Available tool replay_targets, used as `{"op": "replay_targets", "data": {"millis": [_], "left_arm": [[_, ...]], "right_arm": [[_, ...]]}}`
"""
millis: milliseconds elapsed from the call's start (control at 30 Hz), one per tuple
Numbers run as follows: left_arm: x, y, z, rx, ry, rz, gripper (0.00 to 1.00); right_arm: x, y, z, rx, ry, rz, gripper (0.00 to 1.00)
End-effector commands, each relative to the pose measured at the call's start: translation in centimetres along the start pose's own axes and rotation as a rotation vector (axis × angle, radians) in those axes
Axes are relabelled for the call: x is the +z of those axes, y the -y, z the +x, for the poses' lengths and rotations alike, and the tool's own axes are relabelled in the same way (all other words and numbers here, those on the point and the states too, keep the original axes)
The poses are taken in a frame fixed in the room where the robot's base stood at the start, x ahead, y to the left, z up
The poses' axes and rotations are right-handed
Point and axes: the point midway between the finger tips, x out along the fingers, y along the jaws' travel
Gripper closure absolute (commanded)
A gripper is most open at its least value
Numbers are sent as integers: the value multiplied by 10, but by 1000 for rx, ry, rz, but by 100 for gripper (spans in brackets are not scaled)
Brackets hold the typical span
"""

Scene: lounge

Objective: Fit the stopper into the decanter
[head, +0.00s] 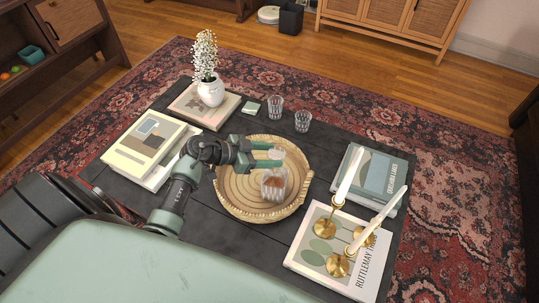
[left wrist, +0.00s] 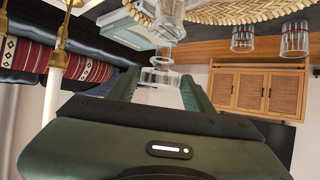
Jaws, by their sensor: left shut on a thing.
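The decanter (head: 273,186) is clear glass with amber liquid and stands in the round woven tray (head: 234,204). My left gripper (head: 272,153) is above the decanter, shut on the clear glass stopper (head: 276,153). In the left wrist view the stopper (left wrist: 160,77) sits between the two green fingers. The decanter (left wrist: 168,22) shows beyond it, its neck towards the stopper. The stopper lines up closely with the neck; I cannot tell whether they touch. My right gripper is not in view.
Two glasses (head: 275,108) (head: 303,121) stand behind the tray. Brass candlesticks with white candles (head: 347,174) stand at the right by books (head: 330,256). More books (head: 150,150) and a flower vase (head: 210,92) are at the left on the dark table (head: 262,254).

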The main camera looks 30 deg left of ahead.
Motion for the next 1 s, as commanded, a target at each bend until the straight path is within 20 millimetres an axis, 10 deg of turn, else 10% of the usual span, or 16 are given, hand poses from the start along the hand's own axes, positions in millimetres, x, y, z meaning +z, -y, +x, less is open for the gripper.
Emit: {"op": "replay_targets", "data": {"millis": [1000], "left_arm": [[9, 0, 2, 0, -9, -1, 92]], "right_arm": [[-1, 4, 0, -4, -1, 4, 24]]}}
